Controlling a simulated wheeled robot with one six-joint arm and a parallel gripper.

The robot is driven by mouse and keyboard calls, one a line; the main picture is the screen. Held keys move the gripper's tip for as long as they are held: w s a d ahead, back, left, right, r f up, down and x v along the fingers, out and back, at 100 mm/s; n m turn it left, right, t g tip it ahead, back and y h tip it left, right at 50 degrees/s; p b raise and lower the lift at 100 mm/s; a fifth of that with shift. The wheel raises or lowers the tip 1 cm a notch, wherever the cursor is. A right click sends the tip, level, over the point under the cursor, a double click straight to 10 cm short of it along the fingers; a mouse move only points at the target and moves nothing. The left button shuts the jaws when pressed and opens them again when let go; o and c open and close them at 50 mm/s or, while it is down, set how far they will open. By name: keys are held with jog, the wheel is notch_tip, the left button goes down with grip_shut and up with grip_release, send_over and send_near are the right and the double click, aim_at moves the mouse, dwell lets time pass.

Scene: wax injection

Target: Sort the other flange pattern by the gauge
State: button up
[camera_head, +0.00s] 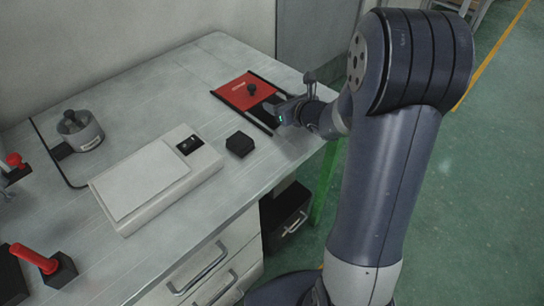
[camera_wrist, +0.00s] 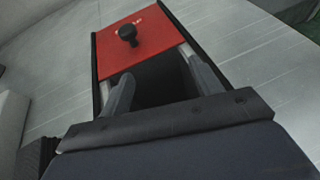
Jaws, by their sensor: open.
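My gripper (camera_head: 283,108) is at the back right of the table, beside a red panel (camera_head: 245,91) with a black knob. In the wrist view my gripper's two fingers (camera_wrist: 158,72) are spread with nothing between them, over a dark area in front of the red panel (camera_wrist: 150,50). The black knob (camera_wrist: 128,34) stands beyond the fingertips. A round grey piece (camera_head: 88,137) with a dark knob on top sits at the left of the table inside a thin black outline. I cannot tell for sure which thing is the flange pattern or the gauge.
A flat white device (camera_head: 150,182) with a small dark panel lies mid-table. A small black block (camera_head: 240,144) is to its right. A red-handled tool (camera_head: 35,258) and a red-knobbed fixture (camera_head: 15,162) are at the left. The back middle of the table is clear.

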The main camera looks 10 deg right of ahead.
jog(key=p+v, duration=0.1)
jog(key=v, duration=0.9)
jog(key=shift+s, duration=0.1)
jog(key=x, duration=1.1)
jog(key=shift+s+r+p, duration=0.1)
jog(key=shift+r+p, duration=1.35)
jog(key=shift+r, duration=1.45)
